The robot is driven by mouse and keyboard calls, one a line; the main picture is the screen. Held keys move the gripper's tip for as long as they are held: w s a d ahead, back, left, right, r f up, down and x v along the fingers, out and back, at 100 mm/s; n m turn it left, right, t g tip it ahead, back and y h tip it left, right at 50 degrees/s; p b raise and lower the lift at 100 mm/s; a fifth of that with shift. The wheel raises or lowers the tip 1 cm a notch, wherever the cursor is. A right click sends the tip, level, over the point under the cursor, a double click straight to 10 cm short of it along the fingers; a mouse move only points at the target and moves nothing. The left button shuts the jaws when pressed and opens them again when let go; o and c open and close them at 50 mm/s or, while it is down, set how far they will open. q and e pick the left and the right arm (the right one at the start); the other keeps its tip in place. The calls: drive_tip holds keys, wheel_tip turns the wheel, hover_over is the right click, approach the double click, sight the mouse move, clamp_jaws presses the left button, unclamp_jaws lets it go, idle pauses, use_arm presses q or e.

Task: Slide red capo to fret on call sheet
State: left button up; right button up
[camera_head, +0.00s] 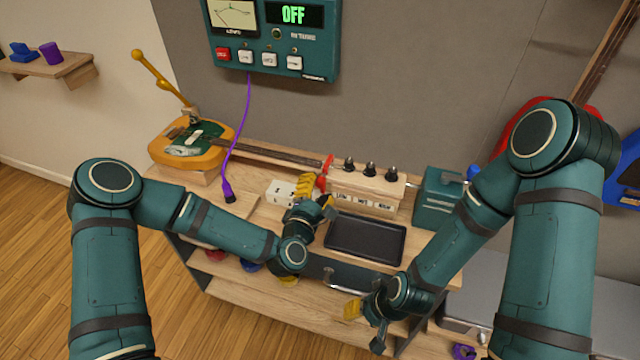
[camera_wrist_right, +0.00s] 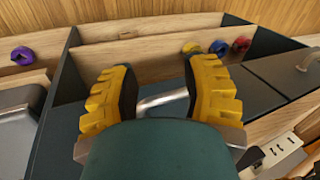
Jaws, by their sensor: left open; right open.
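A guitar with an orange and green body (camera_head: 190,146) lies on the bench, its neck (camera_head: 275,152) running right. A red clip-like piece (camera_head: 324,172), seemingly the red capo, stands at the neck's right end. My left gripper (camera_head: 316,194) is open just in front of and below it; the fingers partly cover that area, and contact cannot be told. My right gripper (camera_head: 364,322) is open, low at the bench front. In the right wrist view its yellow fingers (camera_wrist_right: 160,92) spread on both sides of a silver bar (camera_wrist_right: 163,101). I cannot make out a call sheet.
A black tray (camera_head: 366,238) lies on the bench, with a knobbed wooden unit (camera_head: 368,185) behind. In the right wrist view, yellow (camera_wrist_right: 191,47), blue (camera_wrist_right: 219,47) and red (camera_wrist_right: 241,44) pieces sit at the shelf.

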sight(325, 174)
use_arm(q)
drive_tip(key=shift+x, duration=1)
clamp_jaws()
